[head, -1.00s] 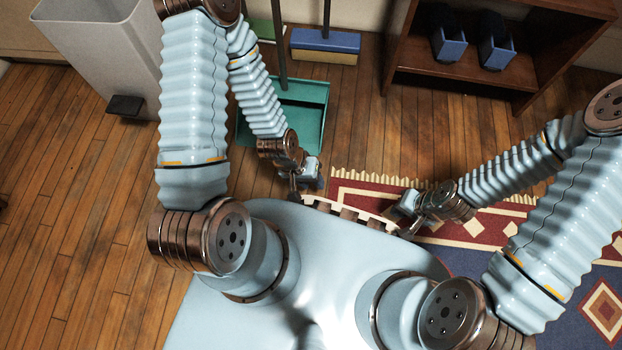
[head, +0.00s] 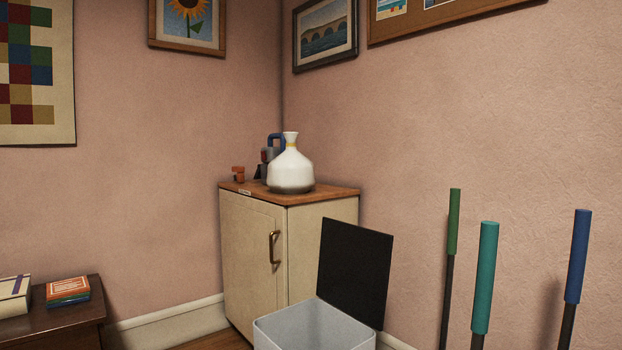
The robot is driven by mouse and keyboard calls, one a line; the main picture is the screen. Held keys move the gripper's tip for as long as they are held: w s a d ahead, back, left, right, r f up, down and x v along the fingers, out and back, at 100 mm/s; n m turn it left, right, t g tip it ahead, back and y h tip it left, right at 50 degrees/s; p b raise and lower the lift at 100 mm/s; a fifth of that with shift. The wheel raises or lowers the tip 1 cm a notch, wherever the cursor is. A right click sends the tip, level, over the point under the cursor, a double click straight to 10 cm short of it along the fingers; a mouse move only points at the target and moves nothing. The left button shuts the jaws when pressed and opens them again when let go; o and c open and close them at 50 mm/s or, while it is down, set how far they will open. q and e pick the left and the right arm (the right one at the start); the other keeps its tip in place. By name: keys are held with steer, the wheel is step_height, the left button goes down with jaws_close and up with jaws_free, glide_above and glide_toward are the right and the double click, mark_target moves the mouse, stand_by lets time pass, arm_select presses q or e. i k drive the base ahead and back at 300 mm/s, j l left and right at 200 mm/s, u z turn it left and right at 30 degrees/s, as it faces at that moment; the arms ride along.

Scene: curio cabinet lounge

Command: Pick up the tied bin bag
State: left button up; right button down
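A white, round-bodied thing with a narrow neck, a yellow band around it and a flared top, which looks like the tied bin bag (head: 291,170), stands upright on the wooden top of a cream cabinet (head: 246,250) in the corner. Its underside is greyish in shadow. A blue-handled object (head: 276,141) and a small orange-brown item (head: 238,173) are behind and left of it on the same top. Neither of my grippers is in the current head view.
An open bin (head: 312,325) with a raised black lid (head: 355,270) stands in front of the cabinet. Green (head: 453,222), teal (head: 485,275) and blue (head: 578,255) handles rise at the right. A dark table (head: 60,320) with books (head: 68,290) is at the lower left.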

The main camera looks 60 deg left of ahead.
mark_target(290, 172)
steer(key=u, duration=0.4)
steer(key=i+l+u, duration=0.1)
steer(key=u, duration=0.3)
steer(key=l+u, duration=0.1)
steer(key=u, duration=0.25)
steer(key=i+l+u, duration=0.1)
steer(key=u, duration=1.1)
